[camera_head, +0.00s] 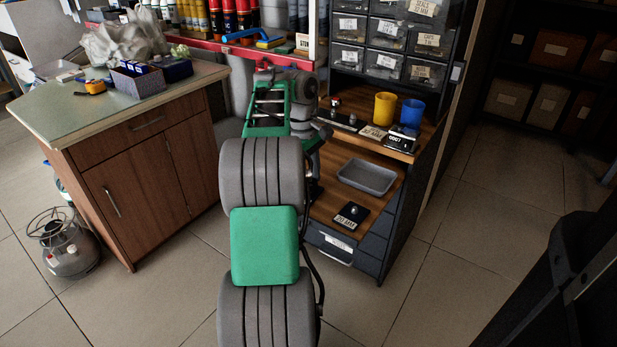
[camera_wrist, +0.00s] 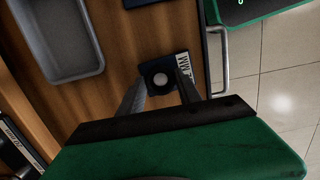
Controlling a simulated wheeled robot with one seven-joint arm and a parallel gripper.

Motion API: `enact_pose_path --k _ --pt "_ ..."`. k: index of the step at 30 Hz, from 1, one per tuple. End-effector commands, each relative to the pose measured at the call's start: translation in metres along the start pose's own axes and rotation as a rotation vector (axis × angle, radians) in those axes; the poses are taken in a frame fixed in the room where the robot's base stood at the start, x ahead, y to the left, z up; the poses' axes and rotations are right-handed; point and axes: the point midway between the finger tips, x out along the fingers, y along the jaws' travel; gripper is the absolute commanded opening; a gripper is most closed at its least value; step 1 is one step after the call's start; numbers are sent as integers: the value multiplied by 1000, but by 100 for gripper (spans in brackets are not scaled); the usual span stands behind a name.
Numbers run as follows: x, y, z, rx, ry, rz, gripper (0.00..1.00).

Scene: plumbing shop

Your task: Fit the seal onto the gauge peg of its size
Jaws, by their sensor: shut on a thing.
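In the wrist view the two fingers of my gripper (camera_wrist: 160,82) reach over a small dark gauge block with a white "MM" label (camera_wrist: 182,63). A pale round peg top (camera_wrist: 160,79) shows between the fingertips. A dark round shape surrounds it; the seal, black on black, cannot be told clearly from the block. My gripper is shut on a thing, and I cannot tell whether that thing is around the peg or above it. In the head view the labelled gauge block (camera_head: 351,216) lies on the lower wooden shelf, and my arm hides the gripper.
A grey tray (camera_head: 367,177) lies behind the block, also in the wrist view (camera_wrist: 70,77). The upper shelf holds a yellow cup (camera_head: 384,108), a blue cup (camera_head: 412,112) and more labelled blocks. Drawers (camera_head: 337,249) stand below. A wooden cabinet (camera_head: 150,170) stands at left.

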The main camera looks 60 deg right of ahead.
Motion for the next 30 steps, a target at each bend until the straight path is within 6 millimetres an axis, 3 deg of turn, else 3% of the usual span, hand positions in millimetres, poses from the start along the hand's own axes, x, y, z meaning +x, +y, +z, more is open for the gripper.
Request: enact_pose_path --k 30 --pt "-8 0 1 0 0 0 3"
